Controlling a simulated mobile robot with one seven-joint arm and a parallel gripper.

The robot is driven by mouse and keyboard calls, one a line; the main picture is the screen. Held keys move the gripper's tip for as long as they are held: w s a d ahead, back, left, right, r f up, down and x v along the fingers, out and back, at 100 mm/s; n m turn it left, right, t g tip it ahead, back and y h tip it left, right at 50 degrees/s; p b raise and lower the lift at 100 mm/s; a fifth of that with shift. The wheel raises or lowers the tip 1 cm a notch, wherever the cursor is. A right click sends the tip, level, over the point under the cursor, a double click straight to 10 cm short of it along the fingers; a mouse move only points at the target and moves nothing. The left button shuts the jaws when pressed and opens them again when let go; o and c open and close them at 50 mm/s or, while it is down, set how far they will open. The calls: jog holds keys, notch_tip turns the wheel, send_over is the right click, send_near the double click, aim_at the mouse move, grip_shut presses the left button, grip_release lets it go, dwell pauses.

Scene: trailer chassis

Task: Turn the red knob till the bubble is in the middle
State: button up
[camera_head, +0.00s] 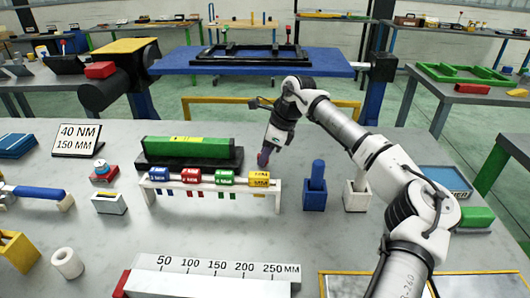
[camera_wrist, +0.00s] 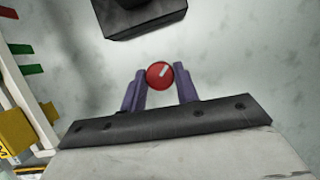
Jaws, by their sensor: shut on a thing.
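The red knob (camera_wrist: 159,75), round with a white mark, sits between the purple fingers of my gripper (camera_wrist: 160,72) in the wrist view. The fingers are shut on it. In the head view my gripper (camera_head: 263,158) points down just right of the green block's end, and the knob is hidden there. The green block (camera_head: 188,147) with a yellow patch lies on a black base (camera_head: 160,162), whose end also shows in the wrist view (camera_wrist: 145,15). It may be the level; I cannot make out the bubble.
A white rack (camera_head: 212,187) with blue, red, green and yellow tags stands in front, close to my gripper. A blue holder (camera_head: 315,198) and a white holder (camera_head: 356,196) stand to the right. A ruler block (camera_head: 210,280) lies at the front edge.

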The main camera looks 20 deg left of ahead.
jog(key=o, duration=1)
jog(key=shift+c, duration=0.2)
jog(key=b+v, duration=0.1)
jog(key=v, duration=1.3)
jog(key=shift+f, duration=0.1)
